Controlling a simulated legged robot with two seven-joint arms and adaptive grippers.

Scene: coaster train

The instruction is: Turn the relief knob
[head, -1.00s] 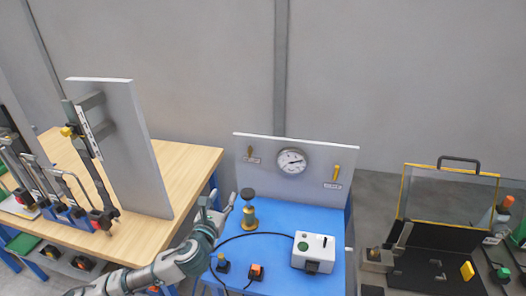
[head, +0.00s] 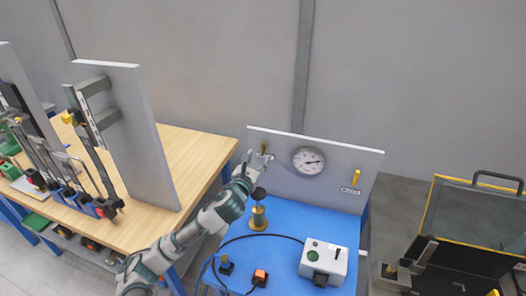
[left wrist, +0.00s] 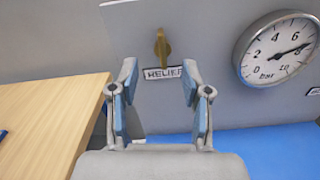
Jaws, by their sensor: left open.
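The relief knob (head: 264,147) is a small brass-coloured lever on the upright grey panel (head: 224,150). In the left wrist view the relief knob (left wrist: 162,46) points upright above a label reading "RELIEF". My left gripper (head: 260,158) is in front of the panel, just below the knob. In the left wrist view my left gripper (left wrist: 159,68) is open and empty, its two fingers spread either side of the label, with the knob above and between the tips. No contact with the knob shows. My right gripper is not in view.
A round gauge (head: 308,161) and a second yellow lever (head: 356,180) are on the panel. A brass fitting with a black top (head: 258,214) stands on the blue bench (head: 290,222) close to my left arm. A white box (head: 324,262) stands at front right. A wooden table (head: 185,150) is left.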

